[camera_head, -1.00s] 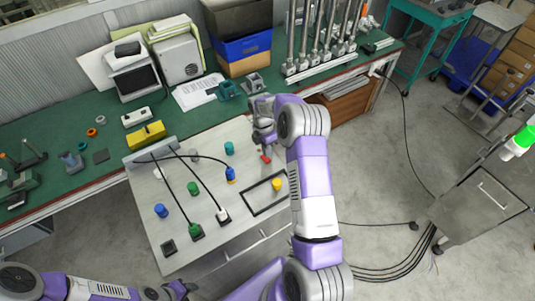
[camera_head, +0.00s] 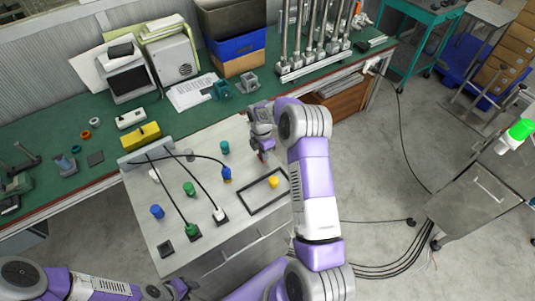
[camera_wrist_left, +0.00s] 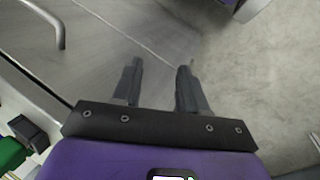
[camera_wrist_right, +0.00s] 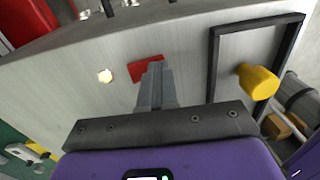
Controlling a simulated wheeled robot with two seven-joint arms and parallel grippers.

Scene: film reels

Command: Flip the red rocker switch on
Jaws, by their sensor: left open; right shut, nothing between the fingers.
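The red rocker switch (camera_wrist_right: 142,68) lies on the grey panel (camera_wrist_right: 60,72) in the right wrist view. My right gripper (camera_wrist_right: 155,68) is shut and empty, with its fingertips at the switch and covering part of its lower right side. I cannot tell whether they touch it or which way the rocker is tipped. In the head view, my right gripper (camera_head: 263,156) is over the panel's far right part and largely hides the switch. My left gripper (camera_wrist_left: 160,66) is open and empty, away from the panel's top, and shows at the bottom of the head view (camera_head: 186,287).
A small glowing lamp (camera_wrist_right: 105,76) is left of the switch. A yellow knob (camera_head: 272,181) stands inside a black frame (camera_head: 262,208). Blue and green knobs, plugs and black cables (camera_head: 200,180) occupy the panel's left and middle. A green workbench (camera_head: 90,180) runs behind.

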